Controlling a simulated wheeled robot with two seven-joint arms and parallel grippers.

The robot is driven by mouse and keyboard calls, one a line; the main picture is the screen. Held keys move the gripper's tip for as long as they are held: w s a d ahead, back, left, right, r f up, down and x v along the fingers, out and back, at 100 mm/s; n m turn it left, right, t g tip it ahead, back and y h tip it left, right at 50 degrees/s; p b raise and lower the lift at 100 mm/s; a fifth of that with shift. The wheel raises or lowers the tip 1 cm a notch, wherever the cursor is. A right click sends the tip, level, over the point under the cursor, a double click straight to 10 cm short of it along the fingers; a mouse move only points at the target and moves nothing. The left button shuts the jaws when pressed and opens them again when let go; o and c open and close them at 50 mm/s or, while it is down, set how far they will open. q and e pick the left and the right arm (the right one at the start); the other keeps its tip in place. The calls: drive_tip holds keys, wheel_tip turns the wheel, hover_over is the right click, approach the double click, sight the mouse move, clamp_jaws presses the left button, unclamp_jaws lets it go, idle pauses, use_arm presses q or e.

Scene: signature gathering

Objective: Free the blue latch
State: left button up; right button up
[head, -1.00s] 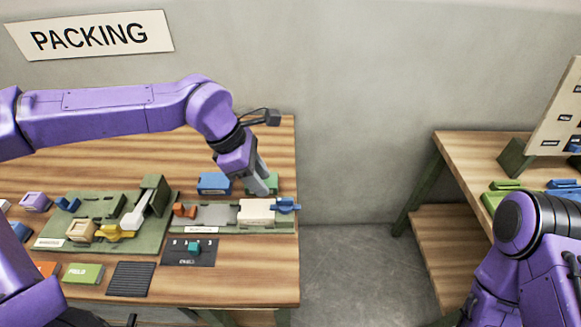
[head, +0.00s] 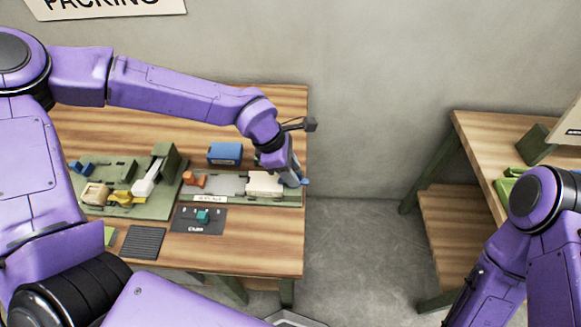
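The blue latch (head: 305,182) sticks out at the right end of the green fixture (head: 225,198) on the packing table, beside a cream block (head: 265,184). My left gripper (head: 292,180) points down at the latch and covers most of it. Its fingers are at or very close to the latch; I cannot tell whether they touch or grip it. An orange piece (head: 194,180) sits at the fixture's left end. My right arm is at the lower right, with its gripper out of view.
A blue box (head: 225,153) stands behind the fixture. A dark panel with a teal knob (head: 202,216) lies in front. A green board (head: 160,205) with a white lever is to the left. Another table (head: 480,140) stands across a gap of open floor.

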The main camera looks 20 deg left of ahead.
use_arm(q)
drive_tip(key=shift+s+r, duration=0.1)
drive_tip(key=shift+s, duration=0.1)
drive_tip(key=c, duration=0.5)
drive_tip(key=shift+w, duration=0.1)
clamp_jaws()
drive_tip(key=shift+a, duration=0.1)
